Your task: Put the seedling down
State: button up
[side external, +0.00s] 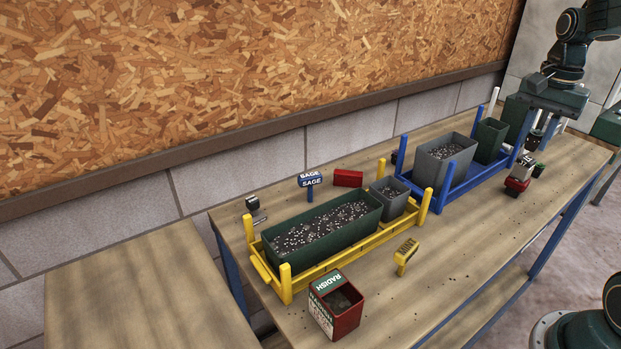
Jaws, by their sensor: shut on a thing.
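My gripper (541,124) is at the upper right, over the far right end of the table, pointing down. It is shut on the seedling, of which a small dark pot (534,140) shows between and below the fingers. The seedling's leaves are too small or hidden to make out. I cannot tell whether the pot touches the table.
A blue rack (440,206) with a grey bin (437,168) and green pots stands left of my gripper. A yellow rack (330,262) holds a soil-filled green planter (272,254). A red radish box (348,325) is in front. The table's front right is mostly clear.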

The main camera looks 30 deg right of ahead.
jog(key=w+a+f+n, duration=0.2)
jog(key=w+a+n, duration=0.3)
jog(key=w, duration=0.4)
jog(key=w+a+f+n, duration=0.1)
jog(key=w+a+n, duration=0.1)
jog(key=w+n, duration=0.6)
jog(key=shift+s+a+f+n, duration=0.3)
jog(key=shift+a+f+n, duration=0.25)
jog(key=shift+a+f, duration=0.75)
jog(key=shift+s+a+f+n, duration=0.45)
jog(key=shift+a+f, duration=0.4)
jog(key=shift+f, duration=0.85)
jog(key=shift+s+a+f+n, duration=0.2)
jog(key=shift+a+f+n, duration=0.4)
jog(key=shift+a+f, duration=0.7)
jog(key=shift+d+f, duration=0.15)
jog(key=shift+d, duration=0.05)
